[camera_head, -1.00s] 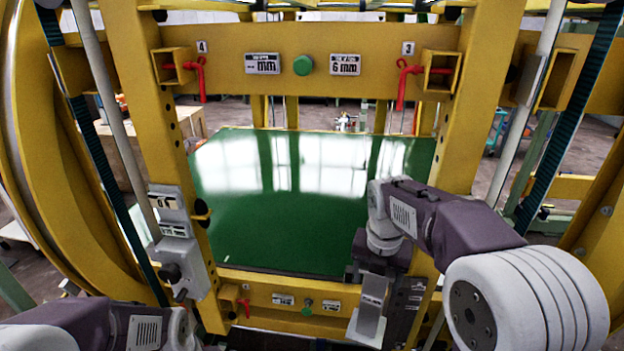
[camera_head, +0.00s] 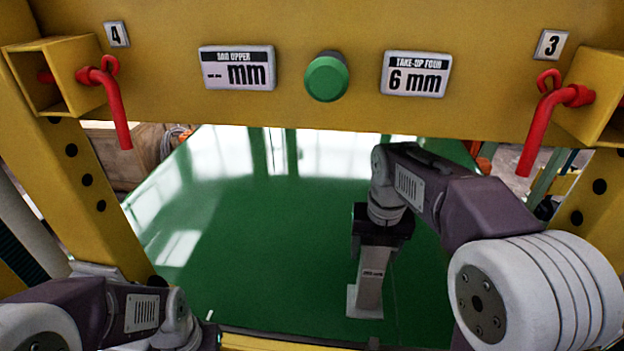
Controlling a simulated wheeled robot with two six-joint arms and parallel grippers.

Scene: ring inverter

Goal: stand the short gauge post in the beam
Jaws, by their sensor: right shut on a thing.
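My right gripper (camera_head: 380,236) is shut on a short grey post (camera_head: 370,272), which hangs below the jaws with a pale foot at its lower end. The post is close to upright, and its small label is too small to read surely. Behind it is the green panel; I cannot tell whether the foot touches anything. The upper yellow beam (camera_head: 320,115) crosses the top of the view. Only a strip of a lower yellow beam (camera_head: 250,342) shows at the bottom edge. My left gripper (camera_head: 208,335) is low at the left, its jaws unclear.
The upper beam carries a "-- mm" display (camera_head: 238,68), a green button (camera_head: 326,77) and a "6 mm" display (camera_head: 416,75). Red hooked pins sit by plate 4 (camera_head: 115,105) and plate 3 (camera_head: 540,120). Yellow uprights flank the glossy green panel (camera_head: 270,240).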

